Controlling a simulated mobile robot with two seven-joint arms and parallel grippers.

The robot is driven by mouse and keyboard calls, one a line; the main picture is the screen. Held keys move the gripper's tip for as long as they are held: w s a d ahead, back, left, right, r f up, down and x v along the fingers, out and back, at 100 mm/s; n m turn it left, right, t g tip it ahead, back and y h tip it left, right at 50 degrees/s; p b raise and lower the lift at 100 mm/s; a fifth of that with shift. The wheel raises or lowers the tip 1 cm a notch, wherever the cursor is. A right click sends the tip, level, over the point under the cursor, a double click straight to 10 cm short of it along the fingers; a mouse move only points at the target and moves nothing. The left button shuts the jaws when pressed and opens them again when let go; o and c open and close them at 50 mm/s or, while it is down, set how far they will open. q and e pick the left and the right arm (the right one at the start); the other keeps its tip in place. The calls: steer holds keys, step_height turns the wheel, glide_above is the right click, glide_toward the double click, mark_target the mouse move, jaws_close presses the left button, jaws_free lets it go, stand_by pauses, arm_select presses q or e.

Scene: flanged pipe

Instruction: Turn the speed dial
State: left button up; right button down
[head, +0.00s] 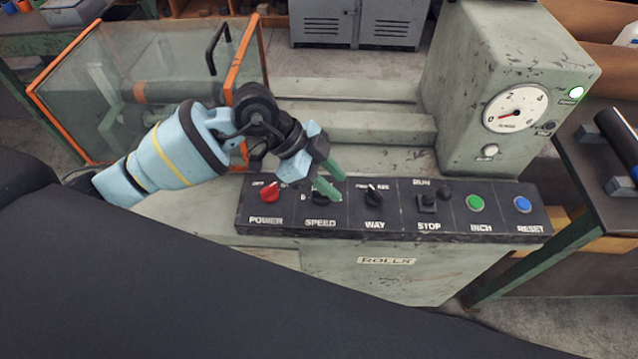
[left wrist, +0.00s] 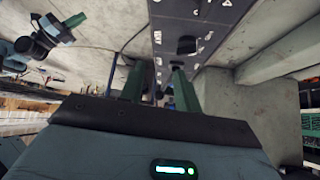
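The speed dial (head: 322,198) is a dark knob above the SPEED label on the black control panel (head: 400,226). My left gripper (head: 335,181) is over it, with green fingers apart. One finger covers part of the dial in the head view. In the left wrist view the gripper (left wrist: 158,82) shows its fingers spread, tips close to the panel (left wrist: 188,20). I cannot tell whether a finger touches the dial. What seems to be my right gripper (left wrist: 72,28) shows small at the upper left of that view; its opening is unclear.
A red power knob (head: 270,191) sits left of the dial and the black way knob (head: 374,194) right of it. Further right are the stop switch (head: 427,203), green button (head: 475,203) and blue button (head: 522,204). A gauge (head: 516,109) stands behind; an orange-framed guard (head: 150,90) is at left.

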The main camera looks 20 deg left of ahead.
mark_target(319, 199)
arm_select(q)
steer(key=w+a+n+y, duration=0.2)
steer(key=w+a+y, duration=0.15)
steer(key=a, duration=0.35)
steer(key=shift+s+b+x, duration=0.15)
steer(key=shift+x, duration=1.3)
steer(key=shift+s+b+x, duration=0.15)
steer(key=shift+s+x, duration=0.05)
steer(key=shift+x, duration=1.2)
steer(key=shift+s+b+x, duration=0.15)
steer(key=shift+x, duration=1.3)
steer(key=shift+d, duration=0.1)
jaws_close()
